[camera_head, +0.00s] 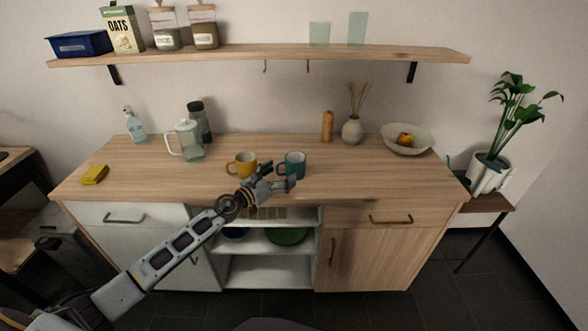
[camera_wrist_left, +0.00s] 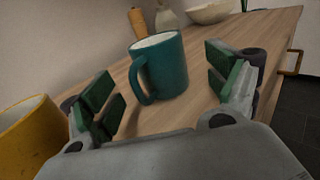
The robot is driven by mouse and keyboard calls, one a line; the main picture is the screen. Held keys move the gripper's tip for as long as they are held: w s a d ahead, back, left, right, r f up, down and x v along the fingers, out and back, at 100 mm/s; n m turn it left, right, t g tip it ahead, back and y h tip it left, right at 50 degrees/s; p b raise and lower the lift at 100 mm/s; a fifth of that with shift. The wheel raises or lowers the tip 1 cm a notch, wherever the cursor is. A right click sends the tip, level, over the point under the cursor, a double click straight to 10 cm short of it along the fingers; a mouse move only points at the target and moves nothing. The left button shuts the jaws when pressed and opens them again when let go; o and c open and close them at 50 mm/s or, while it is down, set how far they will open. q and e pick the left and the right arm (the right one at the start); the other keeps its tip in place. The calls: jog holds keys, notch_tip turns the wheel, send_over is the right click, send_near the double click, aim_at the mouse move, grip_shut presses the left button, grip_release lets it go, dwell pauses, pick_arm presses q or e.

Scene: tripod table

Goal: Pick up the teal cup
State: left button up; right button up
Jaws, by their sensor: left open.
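The teal cup (camera_head: 294,165) stands upright on the wooden counter top, just right of a yellow cup (camera_head: 243,164). In the left wrist view the teal cup (camera_wrist_left: 167,66) is ahead, between the two fingers, with its handle turned toward the lower left. My left gripper (camera_head: 279,180) is open and empty at the counter's front edge, just in front of the teal cup. In the left wrist view its green-padded fingers (camera_wrist_left: 168,97) stand wide apart and do not touch the cup. My right gripper is not in view.
The yellow cup (camera_wrist_left: 25,135) is close to my left finger in the left wrist view. A pitcher (camera_head: 186,141) and dark jar stand behind on the left, a wooden mill (camera_head: 327,127), vase (camera_head: 352,130) and bowl (camera_head: 407,139) behind on the right. The counter right of the teal cup is clear.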

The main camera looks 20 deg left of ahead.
aim_at(289, 166)
pick_arm(q)
jog(key=shift+w, duration=0.15)
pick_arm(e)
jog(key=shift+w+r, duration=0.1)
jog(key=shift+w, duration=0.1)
pick_arm(q)
jog(key=shift+w+d+r, duration=0.2)
jog(key=shift+w+d, duration=0.05)
jog(key=shift+w, duration=0.15)
jog(key=shift+r+p+x, duration=0.2)
jog(key=shift+p+x, duration=0.25)
jog(key=shift+x, duration=0.5)
jog(key=shift+w+d, duration=0.25)
jog(key=shift+w, duration=0.35)
jog(key=shift+w+d+f, duration=0.1)
jog(key=shift+w+d, duration=0.05)
jog(key=shift+w, duration=0.2)
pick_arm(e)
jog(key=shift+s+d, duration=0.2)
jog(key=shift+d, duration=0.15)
